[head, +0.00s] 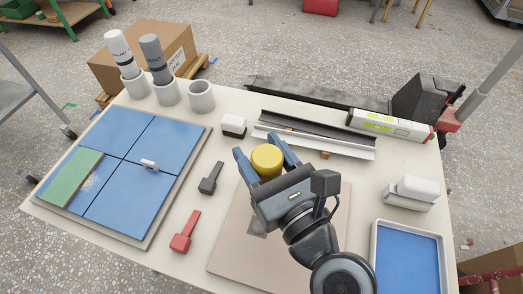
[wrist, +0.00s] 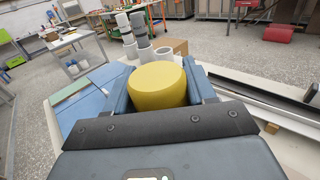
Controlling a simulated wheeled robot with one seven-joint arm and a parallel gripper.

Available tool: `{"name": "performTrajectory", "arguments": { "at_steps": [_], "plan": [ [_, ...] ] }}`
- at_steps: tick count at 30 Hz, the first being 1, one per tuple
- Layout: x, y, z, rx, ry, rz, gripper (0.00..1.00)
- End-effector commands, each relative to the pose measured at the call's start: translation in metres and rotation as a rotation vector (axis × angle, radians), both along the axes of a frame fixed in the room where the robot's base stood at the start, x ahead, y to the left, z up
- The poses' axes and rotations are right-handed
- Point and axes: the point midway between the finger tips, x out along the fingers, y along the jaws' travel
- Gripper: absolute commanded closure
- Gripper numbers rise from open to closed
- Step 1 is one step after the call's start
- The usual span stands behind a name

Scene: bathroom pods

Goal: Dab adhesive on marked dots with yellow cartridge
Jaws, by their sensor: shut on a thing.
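The yellow cartridge (head: 267,159) is held between the two fingers of my gripper (head: 266,160), which is shut on it. In the head view I see mainly its round yellow end. In the wrist view the yellow cartridge (wrist: 158,85) fills the gap between the blue fingers, and its lower part is hidden. My gripper is above the work table, over the far part of a beige board (head: 228,248). A grey patch (head: 258,227) shows on this board beside my arm. I cannot make out any marked dots; my arm covers part of the board.
White (head: 117,46) and grey (head: 152,52) cartridges stand in cups at the back left; a third cup (head: 201,97) is empty. A blue tiled panel (head: 130,205) with a green piece (head: 72,176) lies left. Rails (head: 315,140) lie behind; a blue tray (head: 408,262) is right.

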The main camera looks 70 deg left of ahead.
Motion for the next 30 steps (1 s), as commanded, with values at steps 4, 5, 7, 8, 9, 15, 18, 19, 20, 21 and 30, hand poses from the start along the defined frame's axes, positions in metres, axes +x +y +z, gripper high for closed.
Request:
{"name": "performTrajectory", "arguments": {
  "at_steps": [4,5,7,8,9,15,18,19,20,21,30],
  "plan": [
    [0.000,0.000,-0.002,-0.004,0.001,0.000,1.00],
    [0.000,0.000,-0.002,-0.004,0.001,0.000,1.00],
    [0.000,0.000,-0.003,-0.004,0.001,0.000,1.00],
    [0.000,0.000,-0.003,-0.004,0.002,0.000,1.00],
    [0.000,0.000,-0.003,-0.004,0.002,0.000,1.00],
    [0.000,0.000,0.005,-0.005,0.002,0.000,1.00],
    [0.000,0.000,0.013,-0.003,0.001,0.000,1.00],
    [0.000,0.000,0.015,-0.003,0.001,0.000,1.00],
    [0.000,0.000,0.017,-0.003,0.001,0.000,1.00],
    [0.000,0.000,0.019,-0.002,0.001,-0.001,1.00],
    [0.000,0.000,0.037,0.000,-0.001,0.001,1.00]
  ]
}}
